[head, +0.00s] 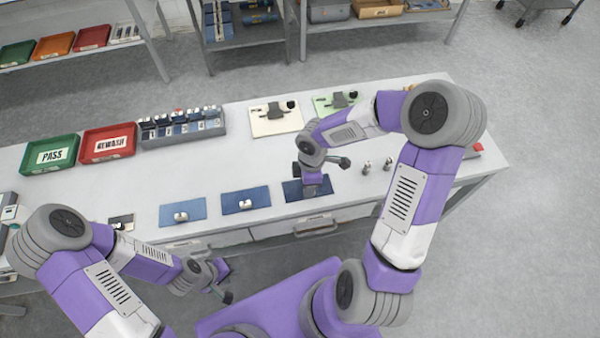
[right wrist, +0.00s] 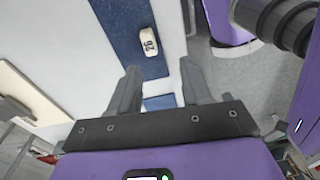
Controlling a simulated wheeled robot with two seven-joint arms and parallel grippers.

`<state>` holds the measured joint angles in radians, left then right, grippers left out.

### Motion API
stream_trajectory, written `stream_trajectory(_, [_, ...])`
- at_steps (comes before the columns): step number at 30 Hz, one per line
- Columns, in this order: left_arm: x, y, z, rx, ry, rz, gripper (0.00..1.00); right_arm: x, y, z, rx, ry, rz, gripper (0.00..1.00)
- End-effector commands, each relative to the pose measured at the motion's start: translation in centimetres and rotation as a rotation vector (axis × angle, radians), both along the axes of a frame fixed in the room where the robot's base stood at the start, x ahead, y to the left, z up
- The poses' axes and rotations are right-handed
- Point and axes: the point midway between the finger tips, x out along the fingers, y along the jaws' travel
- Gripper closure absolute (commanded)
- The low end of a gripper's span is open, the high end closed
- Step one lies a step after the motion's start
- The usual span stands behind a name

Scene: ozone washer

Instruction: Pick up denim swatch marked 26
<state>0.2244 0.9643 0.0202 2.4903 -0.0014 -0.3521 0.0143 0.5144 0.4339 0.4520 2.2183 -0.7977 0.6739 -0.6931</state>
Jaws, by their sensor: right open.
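The denim swatch marked 26 (right wrist: 128,24) is dark blue and lies flat on the white table in the right wrist view. Its white tag (right wrist: 150,42) reads 26. My right gripper (right wrist: 160,90) is open and empty, with the swatch beyond and between its fingers. In the head view, the right gripper (head: 312,180) is over a dark navy swatch (head: 292,194) and hides its middle, including any tag. My left gripper (head: 221,280) is low in front of the table, away from the swatches; its jaw opening is unclear.
A mid-blue swatch (head: 232,203) and a lighter one (head: 168,215) lie to the left, each with a small tag. Behind are a green PASS tray (head: 66,160), a red REWASH tray (head: 122,152) and a grey rack (head: 180,137). Small metal pieces (head: 367,168) stand right of the gripper.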

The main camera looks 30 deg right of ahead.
Motion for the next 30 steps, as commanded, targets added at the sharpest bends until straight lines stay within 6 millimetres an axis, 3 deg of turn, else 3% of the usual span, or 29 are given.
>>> stream_trajectory(2, [0.0, 0.0, 0.0, 0.0, 0.001, 0.001, 0.62, 0.4, -1.3, 1.0, -0.049, -0.012, 0.048, 0.52])
stream_trajectory(5, [0.0, 0.0, -0.3, 0.0, 0.001, 0.001, 0.62, 0.4, -1.9, 0.6, -0.074, -0.012, 0.073, 0.52])
stream_trajectory(21, [0.0, 0.0, -3.0, 0.0, 0.001, 0.001, 0.62, 0.1, -1.3, -6.1, -0.071, -0.012, 0.072, 0.52])
stream_trajectory(29, [0.0, 0.0, -2.9, 0.0, 0.001, 0.001, 0.62, 0.1, -1.3, -6.1, -0.072, -0.012, 0.071, 0.52])
stream_trajectory(30, [0.0, 0.0, -2.9, 0.0, 0.001, 0.001, 0.62, 0.1, -1.3, -6.1, -0.071, -0.013, 0.071, 0.58])
